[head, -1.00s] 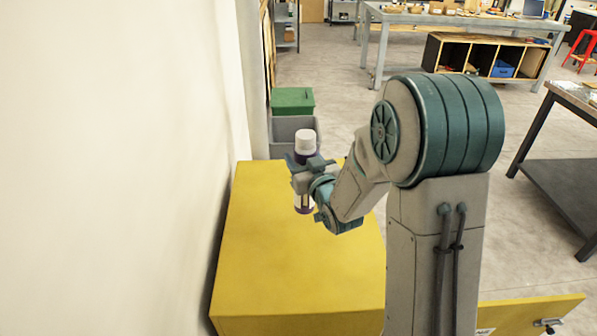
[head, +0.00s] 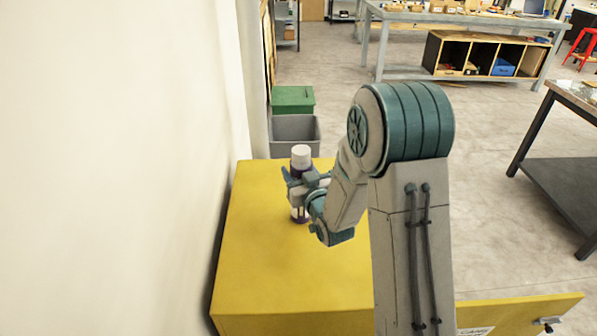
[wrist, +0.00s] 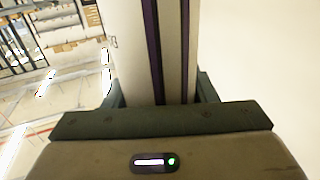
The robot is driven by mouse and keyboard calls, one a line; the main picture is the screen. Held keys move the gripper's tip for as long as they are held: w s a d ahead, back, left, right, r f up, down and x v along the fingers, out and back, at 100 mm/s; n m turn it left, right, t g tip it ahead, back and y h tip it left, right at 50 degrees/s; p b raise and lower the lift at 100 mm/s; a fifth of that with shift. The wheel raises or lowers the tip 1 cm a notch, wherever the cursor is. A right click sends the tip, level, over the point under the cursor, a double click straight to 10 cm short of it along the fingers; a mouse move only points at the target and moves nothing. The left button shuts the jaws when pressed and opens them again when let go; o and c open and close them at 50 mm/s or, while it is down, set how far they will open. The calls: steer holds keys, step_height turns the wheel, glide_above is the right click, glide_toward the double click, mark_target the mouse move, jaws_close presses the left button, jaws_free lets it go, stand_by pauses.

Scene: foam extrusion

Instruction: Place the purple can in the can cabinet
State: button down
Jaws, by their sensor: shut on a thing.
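The purple can (head: 298,212) is a tall white spray can with purple bands and a white cap. It is upright over the top of the yellow can cabinet (head: 260,265); I cannot tell whether its base touches the top. My gripper (head: 303,184) is shut around the can's middle. In the wrist view the can (wrist: 127,50) fills the space between the dark fingers of my gripper (wrist: 160,98), and its ends are out of view. The cabinet's door (head: 520,312) stands open at the lower right; the cabinet's inside is hidden.
A pale wall (head: 110,170) runs close along the cabinet's left side. A grey bin (head: 296,131) and a green box (head: 292,98) stand behind it. A dark metal table (head: 565,165) is at the right, with clear floor between.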

steer(key=shift+f, duration=0.1)
steer(key=c, duration=0.6)
jaws_free()
steer(key=shift+r+p, duration=0.25)
steer(key=shift+p, duration=0.05)
steer(key=p+v, duration=0.2)
steer(key=v, duration=0.4)
steer(key=shift+s, duration=0.3)
steer(key=p+v, duration=0.5)
steer(key=p, duration=0.6)
steer(key=shift+d+r, duration=0.1)
steer(key=shift+d, duration=0.05)
